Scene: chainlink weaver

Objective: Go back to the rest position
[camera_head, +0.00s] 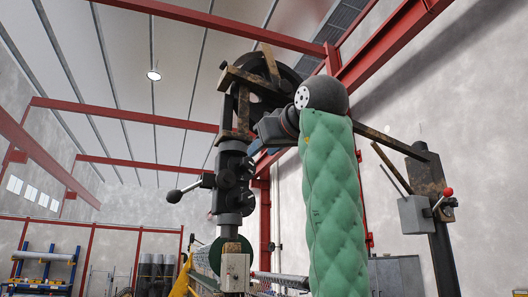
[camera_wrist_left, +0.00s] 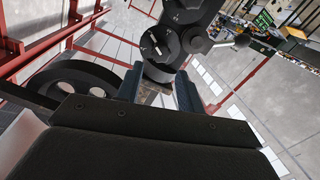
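My left arm, in a green quilted cover, rises in the head view. My left gripper (camera_head: 258,151) is high up beside the weaver machine's dark column (camera_head: 233,180). In the left wrist view the two blue-grey fingers of this gripper (camera_wrist_left: 159,90) stand apart, and nothing shows held between them. A dark round dial (camera_wrist_left: 160,45) of the machine lies just beyond the fingertips; I cannot tell whether they touch the machine. My right gripper is in neither view.
A black wheel (camera_wrist_left: 75,78) is close by in the left wrist view. A ball-ended lever (camera_head: 183,190) sticks out left of the column. A grey box with a red-knobbed lever (camera_head: 418,215) stands at right. Shelves (camera_head: 43,265) are far left. Red beams cross overhead.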

